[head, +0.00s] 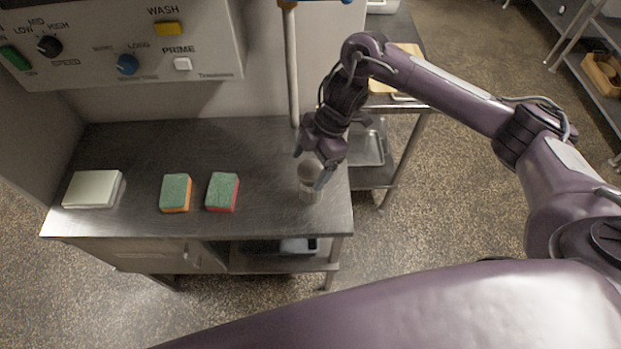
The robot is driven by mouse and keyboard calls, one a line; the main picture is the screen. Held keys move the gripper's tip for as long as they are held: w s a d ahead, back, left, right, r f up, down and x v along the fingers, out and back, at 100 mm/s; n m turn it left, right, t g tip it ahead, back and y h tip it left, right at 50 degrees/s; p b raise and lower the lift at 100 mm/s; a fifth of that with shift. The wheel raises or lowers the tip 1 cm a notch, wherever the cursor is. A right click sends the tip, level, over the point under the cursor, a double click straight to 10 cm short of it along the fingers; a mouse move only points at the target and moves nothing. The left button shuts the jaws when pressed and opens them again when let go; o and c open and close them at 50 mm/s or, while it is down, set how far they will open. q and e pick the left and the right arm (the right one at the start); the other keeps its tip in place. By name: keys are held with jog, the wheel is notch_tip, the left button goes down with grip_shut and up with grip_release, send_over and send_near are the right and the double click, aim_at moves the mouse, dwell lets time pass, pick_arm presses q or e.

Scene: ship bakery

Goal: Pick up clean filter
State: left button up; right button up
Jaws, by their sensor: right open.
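A small pale cylindrical thing with a rounded grey-beige top, which may be the filter (311,194), stands near the right end of the steel table (138,150). My right gripper (315,178) points down over it. The fingers are open and appear to be on either side of its top; I cannot tell whether they touch it. The gripper hides part of it. A pale flat block (92,189) lies at the left end of the table. My left gripper is not in view.
Two green-topped sponges, one orange below (176,193) and one red below (222,192), lie mid-table. A control panel (130,75) with knobs and buttons overhangs the back. A vertical pipe (292,70) stands behind my right gripper. A shelf with a metal tray (372,148) is at right.

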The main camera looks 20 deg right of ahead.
jog(key=f, duration=0.1)
jog(key=f+p, duration=0.1)
jog(key=f, duration=0.1)
jog(key=f+p, duration=0.1)
jog(key=shift+s+a+f, duration=0.15)
jog(key=shift+s+a, duration=0.05)
jog(key=shift+s, duration=0.15)
jog(key=shift+a+f, duration=0.15)
jog(key=shift+f, duration=0.05)
jog(key=c, duration=1.2)
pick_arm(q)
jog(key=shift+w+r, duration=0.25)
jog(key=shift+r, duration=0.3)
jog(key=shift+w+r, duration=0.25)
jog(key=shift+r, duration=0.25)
pick_arm(e)
jog(key=shift+w+r, duration=0.1)
